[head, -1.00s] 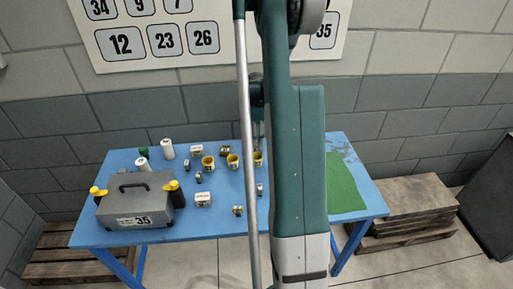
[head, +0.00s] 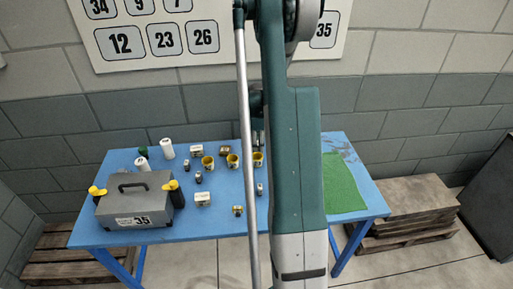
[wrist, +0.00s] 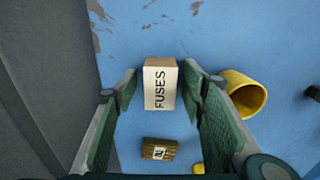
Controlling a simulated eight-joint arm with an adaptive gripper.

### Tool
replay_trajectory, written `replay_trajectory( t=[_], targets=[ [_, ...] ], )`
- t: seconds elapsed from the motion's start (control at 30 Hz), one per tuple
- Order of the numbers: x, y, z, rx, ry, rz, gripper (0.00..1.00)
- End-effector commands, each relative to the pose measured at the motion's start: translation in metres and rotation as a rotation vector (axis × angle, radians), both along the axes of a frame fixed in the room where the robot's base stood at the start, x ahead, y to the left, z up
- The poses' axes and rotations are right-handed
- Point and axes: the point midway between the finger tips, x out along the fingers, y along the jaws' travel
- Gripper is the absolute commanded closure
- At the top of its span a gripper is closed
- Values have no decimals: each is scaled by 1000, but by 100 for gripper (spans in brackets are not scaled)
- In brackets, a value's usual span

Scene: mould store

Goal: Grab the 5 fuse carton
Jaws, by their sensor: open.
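A carton (wrist: 160,84) with a white face reading "FUSES" lies between my gripper's fingers in the wrist view. No number on it can be read. My gripper (wrist: 160,72) is open, with one finger on each side of the carton; I cannot tell whether either touches it. In the head view my arm hides most of the gripper and this carton. Other pale cartons stand on the table in the head view, one at the back (head: 196,151) and one nearer the front (head: 203,199), their labels too small to read.
A yellow cup (wrist: 243,94) lies close to the right finger. A small brown labelled block (wrist: 159,149) is below the carton. On the blue table (head: 150,243) are a grey toolbox (head: 133,205), several small items and a green mat (head: 343,190). The wall is close behind.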

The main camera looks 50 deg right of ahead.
Motion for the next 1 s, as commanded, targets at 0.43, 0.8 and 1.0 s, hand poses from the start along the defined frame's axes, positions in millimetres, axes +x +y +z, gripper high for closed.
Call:
replay_trajectory(
  t=[0.43, 0.8, 1.0],
  targets=[
    [0, 0, 0, 0, 0, 0, 59],
    [0, 0, 0, 0, 0, 0, 89],
    [0, 0, 2, 0, 0, 0, 89]
  ],
)
